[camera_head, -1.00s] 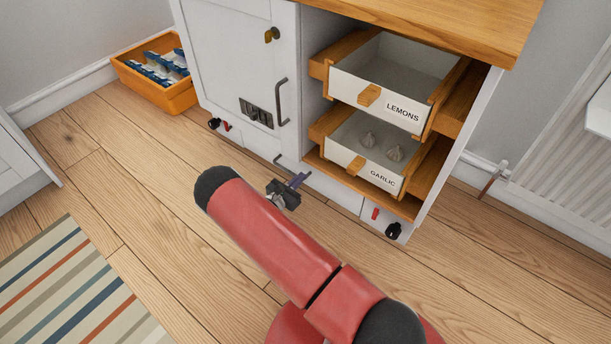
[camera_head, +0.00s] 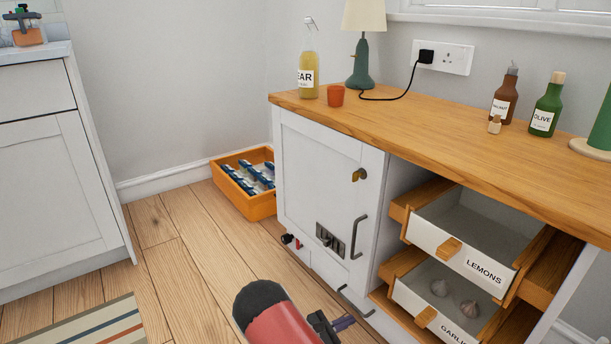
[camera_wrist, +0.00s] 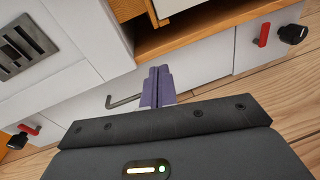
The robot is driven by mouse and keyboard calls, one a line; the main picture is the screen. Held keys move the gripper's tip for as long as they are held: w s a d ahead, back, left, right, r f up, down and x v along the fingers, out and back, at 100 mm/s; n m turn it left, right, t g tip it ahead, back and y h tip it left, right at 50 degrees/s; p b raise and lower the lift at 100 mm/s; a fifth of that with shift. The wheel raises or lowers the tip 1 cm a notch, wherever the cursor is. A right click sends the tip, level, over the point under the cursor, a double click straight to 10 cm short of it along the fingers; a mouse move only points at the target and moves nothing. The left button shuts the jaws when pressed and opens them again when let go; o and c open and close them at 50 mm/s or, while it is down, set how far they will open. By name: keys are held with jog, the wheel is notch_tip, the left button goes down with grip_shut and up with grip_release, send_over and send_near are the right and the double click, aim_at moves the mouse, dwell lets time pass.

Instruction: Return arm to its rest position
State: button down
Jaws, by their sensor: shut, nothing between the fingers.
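My gripper (camera_head: 343,322) shows low in the head view, beyond the rounded red and black link of my arm. In the wrist view its purple fingers (camera_wrist: 157,84) are together, with nothing between them. They point toward the lower front of the white cabinet (camera_wrist: 205,60), near a dark bar handle (camera_wrist: 124,101). I cannot tell how far the fingertips are from the cabinet. Most of my arm is outside the head view.
The lemons drawer (camera_head: 463,252) is pulled out and empty. The garlic drawer (camera_head: 433,314) below holds garlic bulbs (camera_head: 468,309). An orange crate (camera_head: 262,207) stands on the floor left of the cabinet. Bottles and a lamp (camera_head: 361,62) stand on the wooden worktop (camera_head: 420,130).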

jog(key=s+d+r+m+g+y+p, duration=0.1)
jog(key=s+d+r+m+g+y, duration=0.2)
jog(key=r, duration=0.6)
jog(key=s+d+r+m+g+y+p, duration=0.1)
jog(key=s+r+m+g+p, duration=0.15)
jog(key=r+m, duration=0.5)
jog(key=s+d+r+m+g+y+p, duration=0.1)
jog(key=s+d+r+m+g+y, duration=0.2)
jog(key=r, duration=0.7)
jog(key=s+a+r+m+t+y+p, duration=0.2)
jog(key=s+r+m+t+y, duration=0.1)
jog(key=s+r, duration=0.7)
jog(key=s+a+r+m+t+y+p, duration=0.2)
jog(key=s+r+m+y, duration=0.3)
jog(key=s+r, duration=0.5)
jog(key=shift+s+r+m+t+p, duration=0.4)
jog(key=shift+r+t+p, duration=0.25)
jog(key=shift+p, duration=0.1)
